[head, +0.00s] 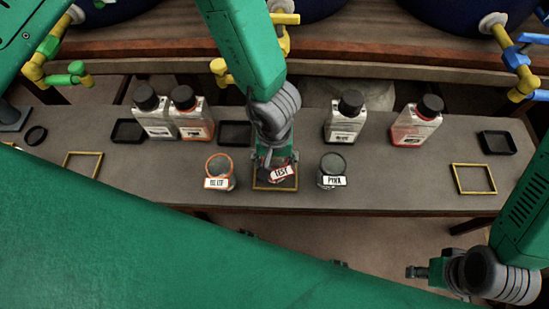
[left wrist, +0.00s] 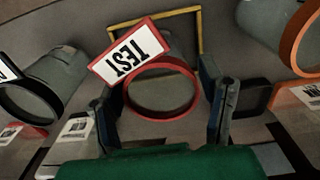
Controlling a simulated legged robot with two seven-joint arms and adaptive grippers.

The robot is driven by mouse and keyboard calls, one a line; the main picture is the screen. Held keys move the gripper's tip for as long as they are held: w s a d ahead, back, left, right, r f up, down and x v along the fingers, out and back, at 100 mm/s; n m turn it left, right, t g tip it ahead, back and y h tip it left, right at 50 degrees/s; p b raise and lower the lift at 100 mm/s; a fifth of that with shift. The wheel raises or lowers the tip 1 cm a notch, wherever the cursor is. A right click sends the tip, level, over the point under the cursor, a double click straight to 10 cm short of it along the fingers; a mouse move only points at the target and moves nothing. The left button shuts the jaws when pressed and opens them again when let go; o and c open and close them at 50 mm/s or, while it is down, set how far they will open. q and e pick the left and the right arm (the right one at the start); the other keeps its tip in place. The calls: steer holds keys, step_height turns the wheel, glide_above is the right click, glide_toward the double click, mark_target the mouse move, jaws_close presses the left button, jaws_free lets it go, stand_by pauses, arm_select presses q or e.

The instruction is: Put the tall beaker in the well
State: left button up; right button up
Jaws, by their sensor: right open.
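A beaker with a red rim and a red-edged TEST label (head: 282,173) is at the middle of the bench, within or just above a yellow square frame (head: 262,188). My left gripper (head: 273,158) comes down over it from above. In the left wrist view, the fingers (left wrist: 165,95) lie close on both sides of the red rim (left wrist: 162,116), and its label is tilted. A beaker with an orange rim (head: 220,167) stands to the left, and a grey beaker (head: 333,165) to the right. Which is tallest is unclear. My right gripper (head: 417,272) is open and empty at the lower right.
Other yellow frames lie at the left (head: 83,165) and right (head: 473,179). Shallow black square trays (head: 235,133) (head: 128,131) (head: 497,142) lie farther back. Several black-capped bottles (head: 345,118) stand along the back. Yellow pipes and large blue vats are behind the bench.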

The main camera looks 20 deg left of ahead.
arm_select(q)
steer(key=shift+d+r, duration=0.15)
steer(key=shift+d, duration=0.1)
step_height(320, 180, up, 12)
steer(key=p, duration=0.6)
steer(key=shift+a, duration=0.15)
steer(key=s+a+f+m+t+y, duration=0.1)
steer(key=s+a+f, duration=0.2)
steer(key=a, duration=0.3)
steer(key=s+a+f+m+y, duration=0.1)
steer(key=s+a+f, duration=0.25)
steer(key=a, duration=0.25)
steer(key=s+a+f+m+h, duration=0.1)
steer(key=s+a, duration=0.4)
steer(key=s, duration=0.3)
steer(key=shift+s+a+f+m+h, duration=0.3)
steer(key=shift+s+f+m+h, duration=0.05)
steer(key=shift+s+m+h, duration=0.05)
steer(key=shift+w, duration=0.15)
stand_by(0.7)
